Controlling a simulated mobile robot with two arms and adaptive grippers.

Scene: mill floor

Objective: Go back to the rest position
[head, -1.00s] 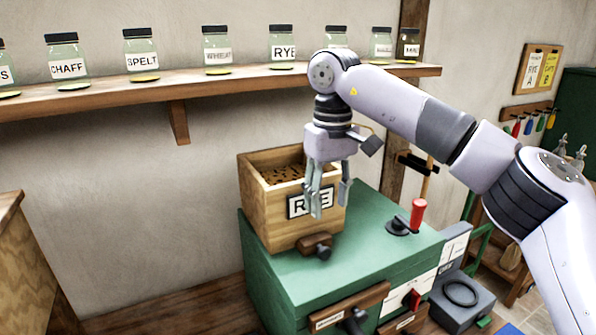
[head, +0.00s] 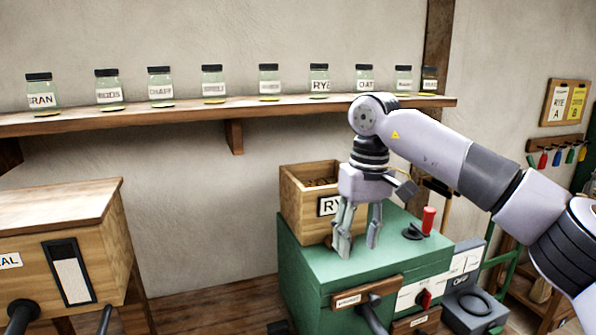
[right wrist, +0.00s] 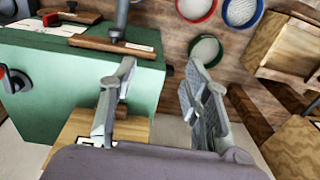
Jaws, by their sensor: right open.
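My right gripper (head: 356,243) hangs pointing down in front of the green machine (head: 385,262) and its wooden RYE box (head: 293,206). Its fingers are apart with nothing between them. It hides part of the box's label in the head view. In the right wrist view the gripper (right wrist: 158,95) is also open and empty, with the green machine (right wrist: 70,85) to its left and the plank floor beyond. My left gripper is in neither view.
A shelf (head: 190,118) with several labelled jars runs along the wall. A wooden cabinet (head: 75,230) stands at left. A red-handled lever (head: 429,220) rises from the machine top. In the right wrist view, several round containers (right wrist: 205,52) are on the floor.

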